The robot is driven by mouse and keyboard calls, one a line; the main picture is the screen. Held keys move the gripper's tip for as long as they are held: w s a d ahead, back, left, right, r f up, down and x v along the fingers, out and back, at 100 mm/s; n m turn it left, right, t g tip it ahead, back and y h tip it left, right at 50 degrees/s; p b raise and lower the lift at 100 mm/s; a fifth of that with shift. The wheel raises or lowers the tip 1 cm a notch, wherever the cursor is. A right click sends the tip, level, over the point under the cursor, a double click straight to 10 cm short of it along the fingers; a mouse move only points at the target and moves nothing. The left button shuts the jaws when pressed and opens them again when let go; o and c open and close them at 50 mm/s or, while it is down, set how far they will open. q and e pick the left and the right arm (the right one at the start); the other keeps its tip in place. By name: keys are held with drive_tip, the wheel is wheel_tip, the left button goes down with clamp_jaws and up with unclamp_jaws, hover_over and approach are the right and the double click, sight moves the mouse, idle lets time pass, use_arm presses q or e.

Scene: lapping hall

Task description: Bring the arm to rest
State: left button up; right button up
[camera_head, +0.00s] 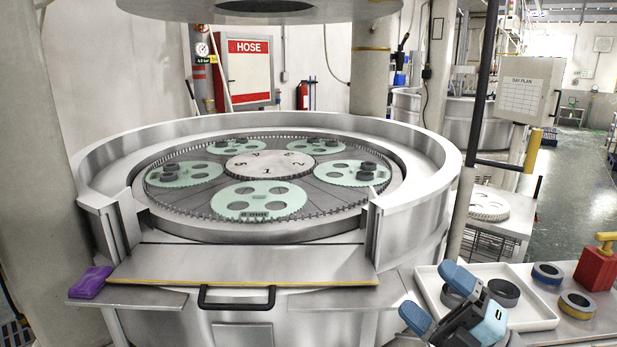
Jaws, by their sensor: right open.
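My right gripper (435,298) is in the lower right, with two blue fingertips spread apart and nothing between them. It is over the near left part of a white tray (537,313) and hides part of it. A dark ring (504,292) lies in the tray just right of the gripper. Another dark ring (452,295) shows partly behind the fingers. I cannot tell whether the gripper touches the tray or the rings. My left gripper is not in view.
The round lapping machine (110,165) fills the middle, with several green carriers (258,199) on its plate. Dark rings sit on some carriers. Loose rings (577,305) and a red can (597,267) stand right of the tray. A purple cloth (91,282) lies left.

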drive_tip(key=s+d+f+m+h, duration=0.3)
drive_tip(key=d+f+m+h, duration=0.2)
drive_tip(key=f+m+h, duration=0.5)
drive_tip(key=s+d+f+m+h, duration=0.2)
drive_tip(key=d+f+m+h, duration=0.2)
drive_tip(key=f+m+h, duration=0.6)
drive_tip(key=s+f+m+g+y, duration=0.1)
drive_tip(key=s+f+m+g, duration=0.1)
drive_tip(key=s+f+g, duration=0.3)
drive_tip(key=s+a+f+m+g+y, duration=0.1)
drive_tip(key=s+m+g, duration=0.1)
drive_tip(key=s, duration=0.5)
drive_tip(key=s+f+m+g+y, duration=0.1)
drive_tip(key=s+f+m+g, duration=0.1)
drive_tip(key=s+f+g, duration=0.3)
drive_tip(key=w+a+f+t+y+p, duration=0.1)
drive_tip(key=w+a+t+p, duration=0.1)
drive_tip(key=a+t+p, duration=0.1)
drive_tip(key=w+a+f+n+t+y+p, duration=0.1)
drive_tip(key=w+a+f+t+p, duration=0.1)
drive_tip(key=t+p, duration=0.3)
drive_tip(key=shift+w+a+f+t, duration=0.25)
drive_tip(key=shift+w+a+t, duration=0.05)
drive_tip(key=shift+a, duration=0.5)
